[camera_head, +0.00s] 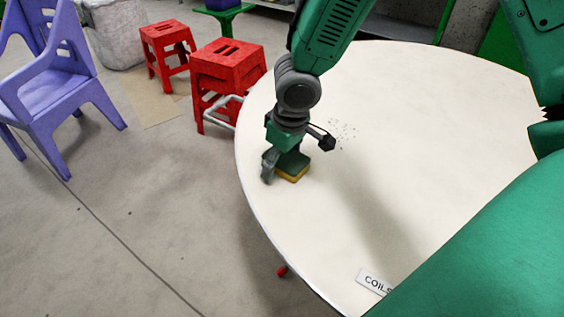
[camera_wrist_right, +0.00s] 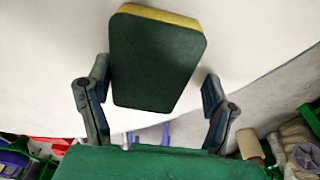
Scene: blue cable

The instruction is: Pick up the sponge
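The sponge (camera_head: 292,176), dark green with a yellow layer, rests on the white round table (camera_head: 440,110) near its left edge. My right gripper (camera_head: 281,167) is down at it and partly hides it in the head view. In the right wrist view the sponge (camera_wrist_right: 155,60) lies between the two spread fingers of the gripper (camera_wrist_right: 156,78). A gap shows between the sponge and the right-hand finger; the left-hand finger is close to the sponge, and I cannot tell whether it touches. My left gripper is not in view.
Small dark specks (camera_head: 343,131) lie on the table right of the gripper. A "COILS" label (camera_head: 374,281) is at the near edge. Red stools (camera_head: 228,68) and a purple chair (camera_head: 55,75) stand on the floor to the left. Most of the tabletop is clear.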

